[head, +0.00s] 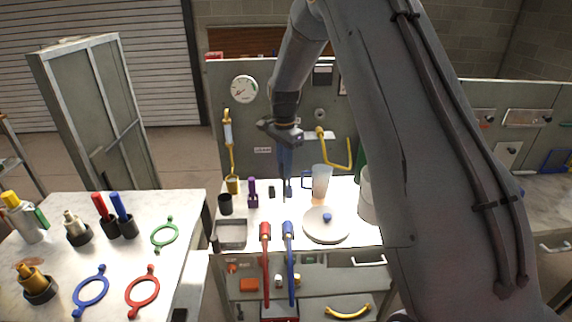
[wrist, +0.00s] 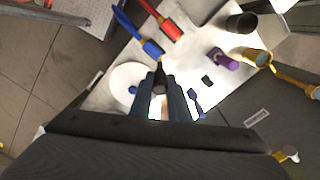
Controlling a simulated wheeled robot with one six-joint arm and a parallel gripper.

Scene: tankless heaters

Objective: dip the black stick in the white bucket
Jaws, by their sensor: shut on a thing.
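My gripper (head: 285,170) points down above the white counter and is shut on the black stick (head: 284,190), which hangs thin and roughly upright below the fingers. In the wrist view the stick (wrist: 160,78) shows dark between the two fingers of my gripper (wrist: 161,95). The white bucket (head: 366,195) stands at the right of the counter, to the right of my gripper and the stick. My arm hides its right part, and I cannot see inside it.
A translucent pitcher (head: 321,182) stands between the stick and the bucket. A round white lid with a blue knob (head: 327,217) lies in front. Red (head: 266,235) and blue (head: 288,233) handled tools lie at the front edge. A yellow pipe (head: 348,155) juts from the back panel.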

